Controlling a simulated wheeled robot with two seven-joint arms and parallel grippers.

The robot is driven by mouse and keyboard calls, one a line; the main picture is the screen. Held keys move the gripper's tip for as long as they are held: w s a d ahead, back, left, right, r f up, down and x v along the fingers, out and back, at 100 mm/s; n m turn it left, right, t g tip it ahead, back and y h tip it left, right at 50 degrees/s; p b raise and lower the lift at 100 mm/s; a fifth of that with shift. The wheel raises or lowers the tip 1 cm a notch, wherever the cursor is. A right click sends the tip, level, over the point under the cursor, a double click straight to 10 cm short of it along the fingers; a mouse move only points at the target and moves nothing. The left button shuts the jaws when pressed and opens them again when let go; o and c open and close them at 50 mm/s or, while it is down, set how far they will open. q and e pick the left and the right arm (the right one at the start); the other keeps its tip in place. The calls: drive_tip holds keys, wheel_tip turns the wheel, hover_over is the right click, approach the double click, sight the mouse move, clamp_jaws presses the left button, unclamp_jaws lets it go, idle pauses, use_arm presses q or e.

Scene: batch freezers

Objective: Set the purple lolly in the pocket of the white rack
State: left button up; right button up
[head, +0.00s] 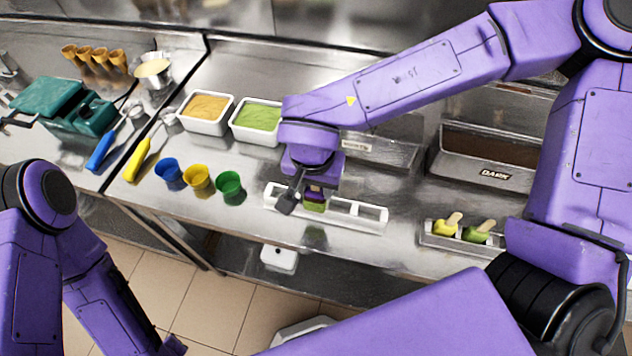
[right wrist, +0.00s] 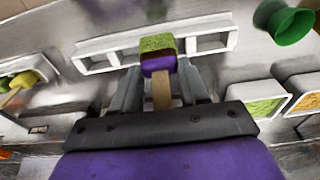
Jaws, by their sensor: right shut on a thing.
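The purple lolly (head: 314,196) has a green crumbed end and a wooden stick. My right gripper (head: 303,194) is shut on it. In the right wrist view, the lolly (right wrist: 158,64) sits between the fingers (right wrist: 158,88), its stick toward the palm and its green end away. The white rack (head: 345,219) lies on the steel counter under my right gripper. In the right wrist view the rack (right wrist: 120,39) shows open pockets on both sides of the lolly. The lolly overlaps the rack's middle; I cannot tell whether it is inside a pocket.
Tubs of orange (head: 206,122) and green (head: 258,132) stand behind. A metal tray (head: 430,236) with two lollies is to the right, before the DARK bin (head: 480,180).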

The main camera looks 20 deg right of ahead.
drive_tip(key=shift+w, duration=0.1)
drive_tip(key=shift+w+p, duration=0.35)
drive_tip(key=shift+w+f, duration=0.1)
drive_tip(key=shift+w, duration=0.05)
drive_tip(key=shift+w+p, duration=0.1)
drive_tip(key=shift+p, duration=0.2)
drive_tip(key=shift+w+f+p, duration=0.2)
drive_tip(key=shift+w+p, duration=0.1)
drive_tip(key=shift+w, duration=0.15)
drive_tip(key=shift+w+f+p, duration=0.15)
drive_tip(key=shift+w+p, duration=0.15)
drive_tip(key=shift+w, duration=0.1)
drive_tip(key=shift+d+f+b, duration=0.1)
drive_tip(key=shift+f+b, duration=0.4)
drive_tip(key=shift+f, duration=0.85)
drive_tip(key=shift+f, duration=0.5)
idle(0.5)
drive_tip(key=shift+f+p, duration=0.2)
drive_tip(key=shift+p, duration=0.45)
